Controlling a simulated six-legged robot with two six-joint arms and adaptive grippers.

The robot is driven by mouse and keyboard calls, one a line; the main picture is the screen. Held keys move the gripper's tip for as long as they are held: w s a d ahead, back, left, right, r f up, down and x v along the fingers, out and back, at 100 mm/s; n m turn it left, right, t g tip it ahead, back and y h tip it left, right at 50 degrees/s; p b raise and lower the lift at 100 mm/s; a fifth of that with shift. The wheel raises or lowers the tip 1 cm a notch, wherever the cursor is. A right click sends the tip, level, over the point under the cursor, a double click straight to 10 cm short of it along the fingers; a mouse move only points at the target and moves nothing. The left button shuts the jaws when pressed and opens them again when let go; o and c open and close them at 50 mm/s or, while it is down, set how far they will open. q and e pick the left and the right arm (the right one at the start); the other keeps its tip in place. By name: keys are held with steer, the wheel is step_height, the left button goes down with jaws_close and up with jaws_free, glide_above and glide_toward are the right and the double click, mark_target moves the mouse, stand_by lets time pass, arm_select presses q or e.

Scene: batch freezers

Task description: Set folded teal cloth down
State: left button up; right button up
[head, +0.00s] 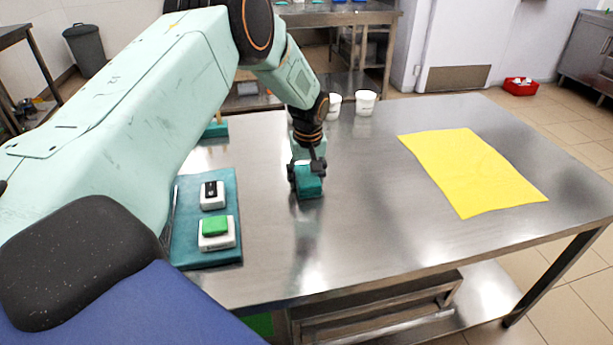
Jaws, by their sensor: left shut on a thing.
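My left gripper (307,176) reaches down over the middle of the steel table (350,250). It is shut on the folded teal cloth (309,187), a small teal block shape between its fingers. The cloth is at or just above the table top; I cannot tell whether it touches. A yellow cloth (472,172) lies flat on the right part of the table. My right gripper is not in the view.
A teal mat (225,250) at the left of the table bears a white-and-black item (213,195) and a white item with a green top (216,231). White cups (365,102) stand at the back edge. Bare steel lies between the gripper and the yellow cloth.

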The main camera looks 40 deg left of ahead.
mark_target(307, 177)
arm_select(q)
steer(key=o, duration=1.1)
steer(key=shift+w+f, duration=0.1)
steer(key=shift+f, duration=0.05)
steer(key=shift+r, duration=0.2)
step_height(307, 177, up, 12)
steer(key=s+d+p, duration=0.1)
steer(key=p, duration=0.1)
steer(key=shift+s, duration=0.1)
steer(key=shift+d+f, duration=0.1)
